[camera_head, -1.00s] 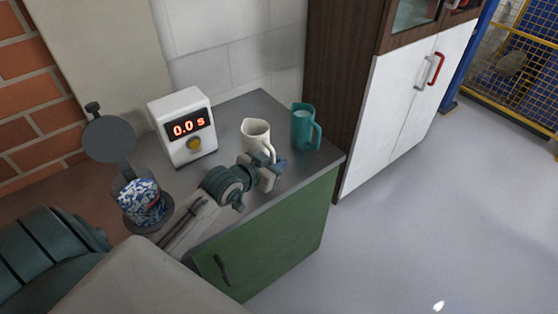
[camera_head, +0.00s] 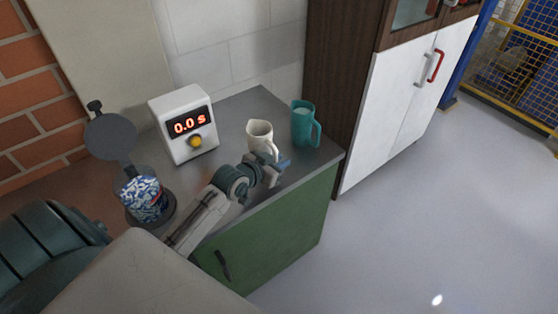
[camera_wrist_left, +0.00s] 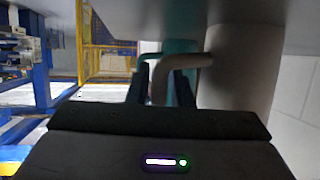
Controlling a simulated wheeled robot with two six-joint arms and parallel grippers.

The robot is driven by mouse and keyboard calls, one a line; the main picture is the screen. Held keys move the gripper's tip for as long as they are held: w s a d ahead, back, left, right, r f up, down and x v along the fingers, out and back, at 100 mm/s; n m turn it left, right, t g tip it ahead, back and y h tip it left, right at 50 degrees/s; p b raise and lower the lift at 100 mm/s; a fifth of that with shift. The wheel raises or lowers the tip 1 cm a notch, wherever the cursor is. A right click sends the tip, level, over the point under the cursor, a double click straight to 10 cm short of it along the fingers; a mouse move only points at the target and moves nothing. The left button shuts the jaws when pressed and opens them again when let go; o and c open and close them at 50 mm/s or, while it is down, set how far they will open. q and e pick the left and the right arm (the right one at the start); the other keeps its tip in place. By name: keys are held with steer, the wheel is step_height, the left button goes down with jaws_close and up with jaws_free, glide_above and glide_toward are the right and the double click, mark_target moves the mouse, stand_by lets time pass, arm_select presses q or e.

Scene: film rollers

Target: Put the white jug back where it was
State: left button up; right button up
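The white jug (camera_head: 259,132) stands upright on the grey counter (camera_head: 232,128), just left of a teal jug. My left gripper (camera_head: 275,168) is at the jug's near right side, by its handle. In the left wrist view the jug (camera_wrist_left: 238,70) fills the right of centre, and its curved handle (camera_wrist_left: 160,82) comes down between two dark fingers. The fingers look spread, with the handle between them and a gap beside it. My right gripper is not in view.
The teal jug (camera_head: 303,125) stands close on the right. A white timer box (camera_head: 187,105) reading 0.0 s and a jar of blue and white pieces (camera_head: 144,196) are on the left. A tall dark wooden cabinet (camera_head: 345,75) borders the counter's right side.

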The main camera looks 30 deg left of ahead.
arm_select(q)
steer(key=shift+o, duration=1.1)
steer(key=shift+r, duration=0.2)
steer(key=v, duration=1.2)
